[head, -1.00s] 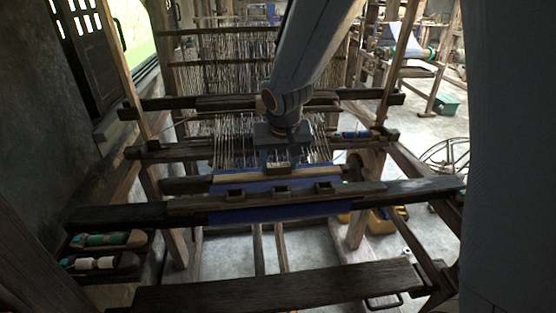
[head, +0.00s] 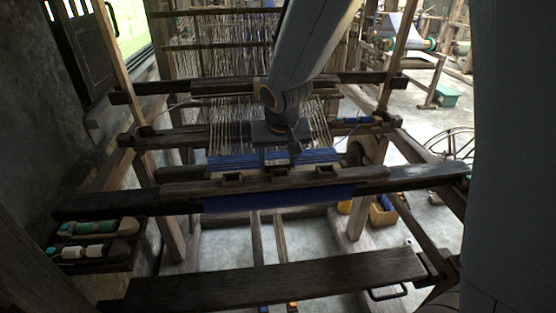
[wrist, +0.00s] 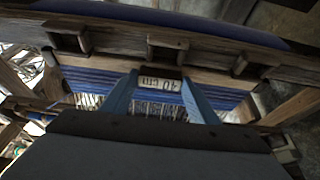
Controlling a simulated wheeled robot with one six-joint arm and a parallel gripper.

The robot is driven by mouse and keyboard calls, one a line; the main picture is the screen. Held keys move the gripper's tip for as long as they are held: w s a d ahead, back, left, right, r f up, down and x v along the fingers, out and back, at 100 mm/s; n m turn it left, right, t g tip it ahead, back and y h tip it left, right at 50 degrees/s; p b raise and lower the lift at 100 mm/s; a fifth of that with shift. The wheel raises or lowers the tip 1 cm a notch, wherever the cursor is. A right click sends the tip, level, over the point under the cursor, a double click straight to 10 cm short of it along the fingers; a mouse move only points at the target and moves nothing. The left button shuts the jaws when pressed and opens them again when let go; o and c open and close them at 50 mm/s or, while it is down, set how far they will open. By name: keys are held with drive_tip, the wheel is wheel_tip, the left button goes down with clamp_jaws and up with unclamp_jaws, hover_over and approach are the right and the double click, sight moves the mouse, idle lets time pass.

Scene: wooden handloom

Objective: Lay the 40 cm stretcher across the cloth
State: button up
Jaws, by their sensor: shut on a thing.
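The stretcher (wrist: 161,84), a pale wooden bar with an upside-down "40 cm" label, shows in the wrist view between the blue fingers of my gripper (wrist: 160,90). My gripper is shut on it near its middle. The bar runs roughly along the notched front beam (wrist: 110,47), with blue cloth (wrist: 85,80) beside it. I cannot tell whether it touches the cloth. In the head view my gripper (head: 278,160) reaches down over the cloth (head: 230,161) behind the beam; the beam and my gripper hide much of the stretcher there.
The notched beam (head: 205,187) stands in front, and a bench plank (head: 270,281) lies nearer. Shuttles (head: 95,226) lie on the left shelf. A green box (head: 447,97) stands on the floor at right.

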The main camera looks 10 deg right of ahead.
drive_tip(key=shift+f, duration=0.15)
drive_tip(key=o, duration=1.2)
drive_tip(key=shift+b+v, duration=0.55)
drive_tip(key=shift+v, duration=3.35)
